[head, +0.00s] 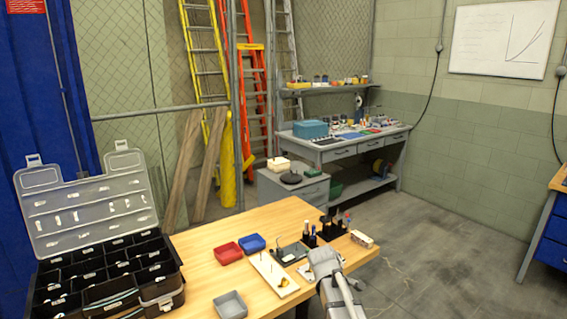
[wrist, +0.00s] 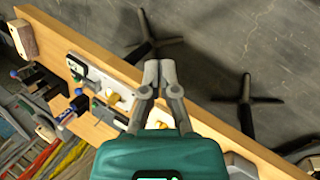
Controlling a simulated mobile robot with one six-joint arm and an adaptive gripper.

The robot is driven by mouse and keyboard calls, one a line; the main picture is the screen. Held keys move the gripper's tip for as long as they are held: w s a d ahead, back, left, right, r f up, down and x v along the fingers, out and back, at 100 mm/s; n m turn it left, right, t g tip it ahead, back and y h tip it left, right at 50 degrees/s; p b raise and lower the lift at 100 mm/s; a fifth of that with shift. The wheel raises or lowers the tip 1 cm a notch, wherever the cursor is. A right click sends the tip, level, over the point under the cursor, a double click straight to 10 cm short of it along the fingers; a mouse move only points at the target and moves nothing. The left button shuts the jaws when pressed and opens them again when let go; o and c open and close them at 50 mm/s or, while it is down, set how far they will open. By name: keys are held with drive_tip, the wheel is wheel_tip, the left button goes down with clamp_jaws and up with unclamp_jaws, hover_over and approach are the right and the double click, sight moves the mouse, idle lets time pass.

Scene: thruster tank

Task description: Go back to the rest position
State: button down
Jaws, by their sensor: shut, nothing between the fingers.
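My gripper (wrist: 158,68) shows in the wrist view with its two grey fingers together and nothing between them. Its teal body fills the bottom of that view. The fingertips appear against the wooden table's edge and the grey floor; their height cannot be told. In the head view my grey arm shows at the table's front right edge; I cannot make out the fingers there. The wooden table (head: 198,244) carries a white board with small pegs (head: 274,276).
A red tray (head: 228,253), a blue tray (head: 252,243) and a grey tray (head: 230,304) stand on the table. An open black organizer case (head: 160,290) is at left. Dark holders (head: 330,230) and a small box (head: 361,239) are at the far right corner. Floor to the right is clear.

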drive_tip(key=s+r+m+g+y+p, duration=0.1)
drive_tip(key=s+m+y+p, duration=0.1)
drive_tip(key=s+m, duration=0.4)
drive_tip(key=s+r+m+g+y+p, duration=0.1)
drive_tip(key=s+r+m+p, duration=0.1)
drive_tip(key=s+m, duration=0.4)
drive_tip(key=s, duration=0.5)
drive_tip(key=shift+s+g+y, duration=0.3)
drive_tip(key=shift+g+y, duration=0.1)
